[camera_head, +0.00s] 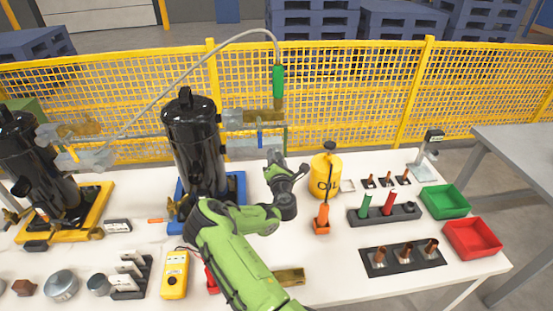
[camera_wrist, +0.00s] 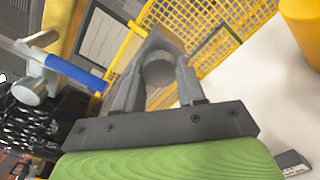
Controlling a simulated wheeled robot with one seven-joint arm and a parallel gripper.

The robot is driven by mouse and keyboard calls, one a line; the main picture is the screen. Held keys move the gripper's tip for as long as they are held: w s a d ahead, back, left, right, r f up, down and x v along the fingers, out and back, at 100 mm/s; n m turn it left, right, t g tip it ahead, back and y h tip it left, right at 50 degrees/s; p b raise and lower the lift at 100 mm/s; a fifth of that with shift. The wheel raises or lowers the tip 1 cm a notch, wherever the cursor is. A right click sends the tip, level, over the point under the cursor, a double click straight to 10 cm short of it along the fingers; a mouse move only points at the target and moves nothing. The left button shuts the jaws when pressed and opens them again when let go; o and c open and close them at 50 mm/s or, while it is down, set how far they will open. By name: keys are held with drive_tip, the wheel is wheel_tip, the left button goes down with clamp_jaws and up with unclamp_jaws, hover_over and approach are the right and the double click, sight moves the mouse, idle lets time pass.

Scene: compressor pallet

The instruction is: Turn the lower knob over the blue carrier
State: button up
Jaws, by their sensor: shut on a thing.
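The blue carrier (camera_head: 241,186) stands on the white table and holds a black cylinder (camera_head: 190,140). A clear and brassy block assembly (camera_head: 246,119) sits at the cylinder's upper right, with a small blue lever (camera_head: 260,139) on it. The lever also shows in the wrist view (camera_wrist: 75,73), left of my fingers. My gripper (camera_head: 275,164) is right of the cylinder, below the lever. In the wrist view my fingers close on a grey rounded knob (camera_wrist: 158,70). My gripper hides much of it in the head view.
A yellow oil can (camera_head: 325,178) stands close to the right of my gripper. A yellow carrier (camera_head: 98,215) with another black cylinder (camera_head: 35,160) is at left. A yellow meter (camera_head: 174,275) lies in front. Green (camera_head: 444,201) and red (camera_head: 472,239) trays are at right.

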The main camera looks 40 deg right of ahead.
drive_tip(key=shift+f, duration=0.1)
drive_tip(key=o, duration=1)
drive_tip(key=shift+o, duration=0.2)
drive_tip(key=b+v, duration=1.5)
drive_tip(key=b, duration=0.1)
drive_tip(key=shift+s+a, duration=0.25)
drive_tip(key=shift+a, duration=0.05)
